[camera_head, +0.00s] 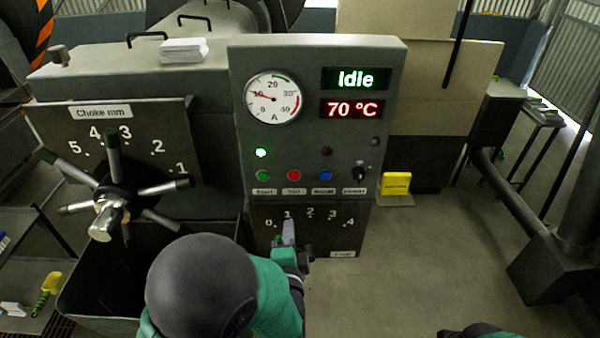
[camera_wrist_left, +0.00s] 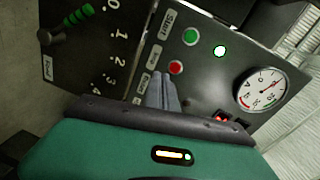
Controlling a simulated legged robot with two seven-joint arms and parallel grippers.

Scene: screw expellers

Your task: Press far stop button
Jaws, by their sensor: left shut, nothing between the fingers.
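The control panel (camera_head: 325,130) stands upright in the head view, with a display reading Idle and 70 °C. Its red button (camera_head: 294,175) sits between a green button (camera_head: 264,175) and a blue button (camera_head: 326,175). My left gripper (camera_head: 288,228) is shut and empty, below the red button in front of the lower dial plate. In the left wrist view the closed fingers (camera_wrist_left: 165,88) reach toward the panel, just short of the red button (camera_wrist_left: 176,67) in the picture. I cannot tell the exact gap. My right gripper is out of the frame.
A spoked choke wheel (camera_head: 110,205) stands left of the panel. A black knob (camera_head: 359,173) is right of the blue button. The feed dial lever (camera_wrist_left: 75,25) shows in the wrist view. A yellow sign (camera_head: 397,183) is at right, with open floor (camera_head: 430,240) in front.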

